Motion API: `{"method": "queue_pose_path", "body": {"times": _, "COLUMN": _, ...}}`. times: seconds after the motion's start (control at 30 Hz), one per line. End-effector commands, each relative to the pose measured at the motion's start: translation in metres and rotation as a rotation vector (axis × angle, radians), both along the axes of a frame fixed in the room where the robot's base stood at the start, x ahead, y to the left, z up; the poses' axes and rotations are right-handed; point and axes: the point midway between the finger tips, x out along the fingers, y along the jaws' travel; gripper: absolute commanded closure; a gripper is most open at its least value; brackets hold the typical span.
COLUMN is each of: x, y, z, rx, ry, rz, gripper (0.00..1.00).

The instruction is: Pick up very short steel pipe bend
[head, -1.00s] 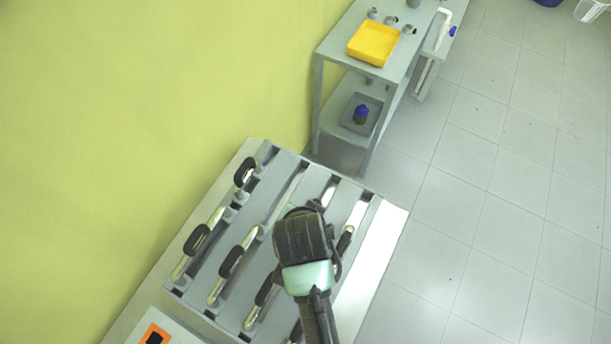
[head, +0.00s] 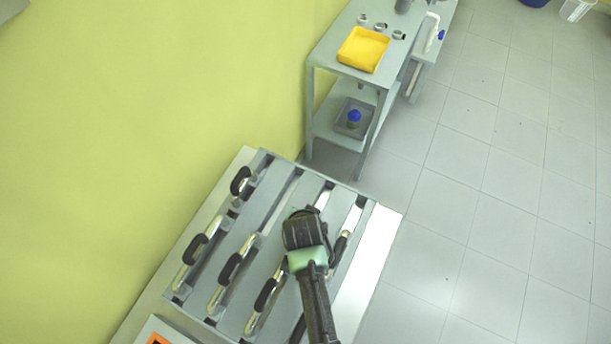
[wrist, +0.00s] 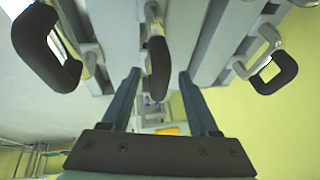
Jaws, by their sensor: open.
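Several steel pipe bends with black grips lie in a grey slotted rack (head: 285,165) in the head view. The shortest-looking one (head: 241,182) is at the rack's far left corner, but I cannot tell for sure which is the very short one. The wrist view shows a left bend (wrist: 46,50), a middle bend (wrist: 158,66) and a right bend (wrist: 272,68). My gripper (wrist: 157,75) is open and empty, with the middle bend's grip showing between its fingers. I cannot tell the depth between them. In the head view my arm hides the fingers.
A grey shelf stand (head: 334,62) behind the rack carries a yellow tray (head: 363,49) and several small metal parts. A yellow-green wall (head: 130,120) borders the rack's left. Tiled floor (head: 490,190) on the right is clear.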

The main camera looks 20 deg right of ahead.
Motion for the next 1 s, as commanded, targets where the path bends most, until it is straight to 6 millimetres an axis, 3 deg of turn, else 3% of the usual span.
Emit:
{"method": "queue_pose_path", "body": {"times": 0.37, "x": 0.0027, "y": -0.0014, "z": -0.0061, "rx": -0.001, "ry": -0.001, "rz": 0.0, "gripper": 0.39}}
{"method": "queue_pose_path", "body": {"times": 0.7, "x": 0.0025, "y": -0.0013, "z": -0.006, "rx": -0.001, "ry": -0.001, "rz": 0.0, "gripper": 1.0}}
{"method": "queue_pose_path", "body": {"times": 1.0, "x": 0.0024, "y": -0.0012, "z": -0.006, "rx": 0.0, "ry": 0.0, "rz": 0.0, "gripper": 1.0}}
